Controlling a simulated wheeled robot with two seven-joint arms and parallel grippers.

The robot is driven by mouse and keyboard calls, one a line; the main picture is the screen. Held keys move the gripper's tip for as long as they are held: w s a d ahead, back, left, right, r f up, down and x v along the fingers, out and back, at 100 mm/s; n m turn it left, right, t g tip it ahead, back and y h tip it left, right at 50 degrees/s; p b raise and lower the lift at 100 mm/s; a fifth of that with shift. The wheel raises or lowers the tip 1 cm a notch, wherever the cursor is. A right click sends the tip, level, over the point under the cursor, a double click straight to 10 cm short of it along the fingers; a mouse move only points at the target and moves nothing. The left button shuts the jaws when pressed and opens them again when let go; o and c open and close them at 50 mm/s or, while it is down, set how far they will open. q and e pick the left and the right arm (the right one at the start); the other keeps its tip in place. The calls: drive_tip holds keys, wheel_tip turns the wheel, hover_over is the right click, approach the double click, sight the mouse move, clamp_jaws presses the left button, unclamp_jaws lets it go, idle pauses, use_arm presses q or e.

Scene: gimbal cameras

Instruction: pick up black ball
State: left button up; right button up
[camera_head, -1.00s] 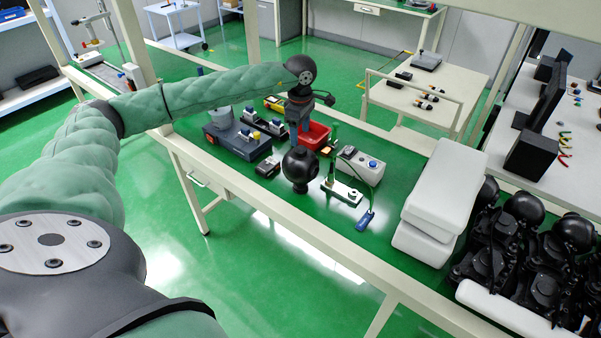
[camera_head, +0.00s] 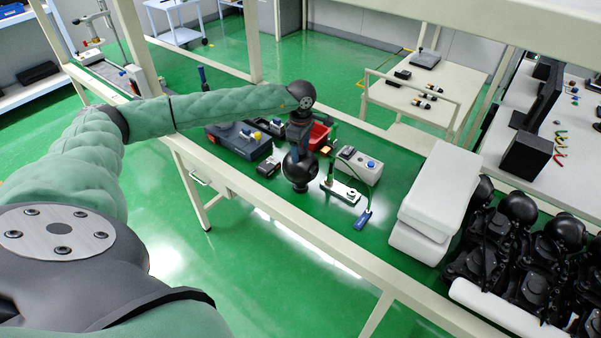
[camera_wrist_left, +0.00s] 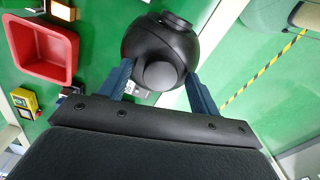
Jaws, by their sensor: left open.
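The black ball (camera_head: 299,169), a gimbal camera with a round body and a short lens stub, is near the front edge of the green table. In the left wrist view the black ball (camera_wrist_left: 160,52) is at the top centre, between the two blue fingers. My left gripper (camera_head: 298,150) comes from above and behind, and its fingers reach the ball's upper side in the head view. In the left wrist view the left gripper (camera_wrist_left: 158,82) is open, with a finger on each side of the ball. Whether the fingers touch it I cannot tell.
A red bin (camera_head: 318,136) stands behind the ball. A white box (camera_head: 358,166) and a small stand (camera_head: 341,190) are to its right, a dark case (camera_head: 240,140) to its left. White foam blocks (camera_head: 436,195) and several black gimbal cameras (camera_head: 540,245) are at the right.

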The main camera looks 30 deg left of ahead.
use_arm(q)
clamp_jaws()
idle(0.5)
